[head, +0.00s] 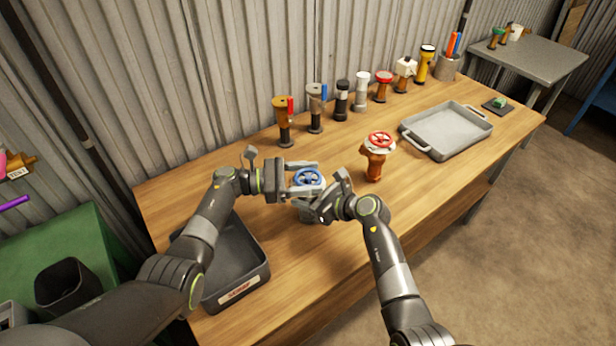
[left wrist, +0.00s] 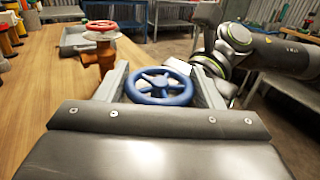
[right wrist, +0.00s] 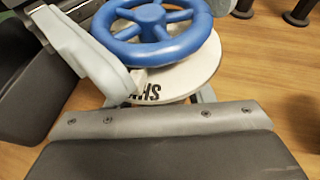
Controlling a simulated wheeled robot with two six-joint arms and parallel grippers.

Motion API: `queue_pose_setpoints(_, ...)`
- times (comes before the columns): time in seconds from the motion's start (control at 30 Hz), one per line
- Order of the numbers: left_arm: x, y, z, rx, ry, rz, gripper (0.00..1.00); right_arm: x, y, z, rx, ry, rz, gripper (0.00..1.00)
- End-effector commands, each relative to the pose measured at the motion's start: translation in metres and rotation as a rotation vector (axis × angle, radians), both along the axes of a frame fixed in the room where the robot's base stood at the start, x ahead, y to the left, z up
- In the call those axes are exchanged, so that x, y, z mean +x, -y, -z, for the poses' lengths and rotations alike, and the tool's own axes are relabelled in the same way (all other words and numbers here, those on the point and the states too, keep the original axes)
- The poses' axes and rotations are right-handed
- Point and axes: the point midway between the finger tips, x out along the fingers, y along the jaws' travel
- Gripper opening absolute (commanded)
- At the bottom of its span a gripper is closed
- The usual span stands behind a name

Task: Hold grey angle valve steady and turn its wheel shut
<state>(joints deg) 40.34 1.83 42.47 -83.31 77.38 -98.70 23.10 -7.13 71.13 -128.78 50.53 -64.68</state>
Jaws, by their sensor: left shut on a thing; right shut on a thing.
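The grey angle valve (head: 308,213) stands at the middle of the wooden bench, with its blue wheel (head: 308,178) on top. My left gripper (head: 316,177) has a finger on either side of the wheel and is shut on it; the left wrist view shows the wheel (left wrist: 160,86) between the fingers. My right gripper (head: 323,202) is shut on the valve body below the wheel. In the right wrist view a pale lettered disc (right wrist: 175,80) sits under the wheel (right wrist: 152,20). The disc and fingers hide much of the body.
An orange valve with a red wheel (head: 380,142) stands close by on the right. A grey tray (head: 446,150) lies beyond it. A dark labelled bin (head: 250,285) is at the left. Several valves and fittings line the back edge. The bench front right is clear.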

Motion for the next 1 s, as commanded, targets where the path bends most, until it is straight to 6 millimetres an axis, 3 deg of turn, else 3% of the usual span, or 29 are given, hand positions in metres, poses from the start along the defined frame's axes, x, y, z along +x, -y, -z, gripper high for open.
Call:
queue_pose_setpoints(0.07, 0.001, -0.002, 0.002, 0.006, -0.001, -0.007, 0.39, -0.001, -0.002, -0.002, 0.004, 0.001, -0.005, 0.07)
queue_pose_setpoints(0.1, 0.001, -0.002, 0.002, 0.006, -0.001, -0.007, 0.67, -0.001, -0.002, -0.002, 0.005, 0.0, -0.004, 0.07)
queue_pose_setpoints(0.23, 0.001, -0.002, 0.001, 0.004, 0.0, -0.005, 0.83, 0.0, -0.001, -0.002, 0.004, 0.001, -0.002, 0.07)
queue_pose_setpoints(0.5, 0.0, -0.001, 0.0, 0.002, 0.0, -0.003, 0.83, 0.0, -0.001, -0.001, 0.003, 0.001, -0.001, 0.08)
queue_pose_setpoints(0.63, 0.0, -0.01, 0.001, 0.003, 0.0, -0.004, 0.83, 0.0, 0.0, -0.001, 0.002, 0.002, 0.0, 0.08)
queue_pose_setpoints(1.0, -0.007, -0.085, 0.002, 0.006, -0.001, -0.006, 0.83, 0.0, 0.0, -0.001, 0.002, 0.002, 0.0, 0.08)
